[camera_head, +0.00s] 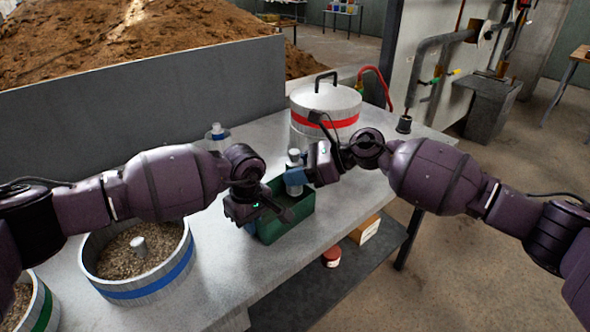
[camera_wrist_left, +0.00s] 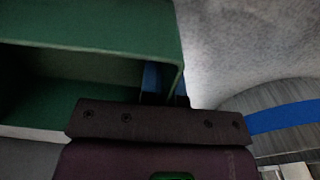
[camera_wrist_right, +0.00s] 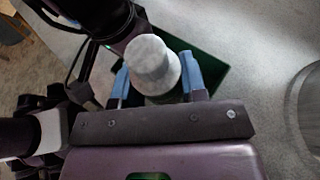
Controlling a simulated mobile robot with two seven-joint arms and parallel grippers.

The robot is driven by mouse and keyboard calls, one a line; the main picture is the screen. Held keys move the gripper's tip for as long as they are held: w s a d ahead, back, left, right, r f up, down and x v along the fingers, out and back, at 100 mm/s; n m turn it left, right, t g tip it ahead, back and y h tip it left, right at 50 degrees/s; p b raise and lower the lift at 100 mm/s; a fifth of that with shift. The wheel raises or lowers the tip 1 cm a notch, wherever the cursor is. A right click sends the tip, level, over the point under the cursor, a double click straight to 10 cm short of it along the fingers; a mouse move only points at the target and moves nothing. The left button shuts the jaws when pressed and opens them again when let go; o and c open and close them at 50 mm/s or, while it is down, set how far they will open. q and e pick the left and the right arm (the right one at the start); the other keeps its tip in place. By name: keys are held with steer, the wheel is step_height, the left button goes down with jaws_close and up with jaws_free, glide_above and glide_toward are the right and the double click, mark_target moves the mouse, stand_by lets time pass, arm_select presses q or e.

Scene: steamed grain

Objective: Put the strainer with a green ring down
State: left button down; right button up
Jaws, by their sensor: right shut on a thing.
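The strainer with a green ring (camera_head: 45,310) is partly in view at the lower left edge of the head view, standing on the bench with grain in it. Neither gripper is near it. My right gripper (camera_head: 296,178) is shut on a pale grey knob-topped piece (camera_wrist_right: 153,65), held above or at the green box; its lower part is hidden. My left gripper (camera_head: 262,208) is at the left side of the green box (camera_head: 285,225). In the left wrist view a blue fingertip (camera_wrist_left: 151,80) shows beside the box wall; whether the jaws grip the wall cannot be told.
A blue-ringed strainer (camera_head: 150,288) with grain and a central knob stands at left. A red-ringed lidded pot (camera_head: 326,120) stands behind my right gripper. A small bottle (camera_head: 217,133) stands further back. A lower shelf (camera_head: 330,280) holds a box and red-topped jar.

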steer(key=shift+f, duration=0.45)
arm_select(q)
steer(key=shift+r, duration=0.1)
arm_select(e)
steer(key=o, duration=1)
steer(key=shift+r, duration=0.45)
steer(key=shift+d+r, duration=0.25)
steer(key=shift+d, duration=0.1)
steer(key=v, duration=1.1)
steer(key=shift+s+d, duration=0.1)
steer(key=shift+s, duration=0.05)
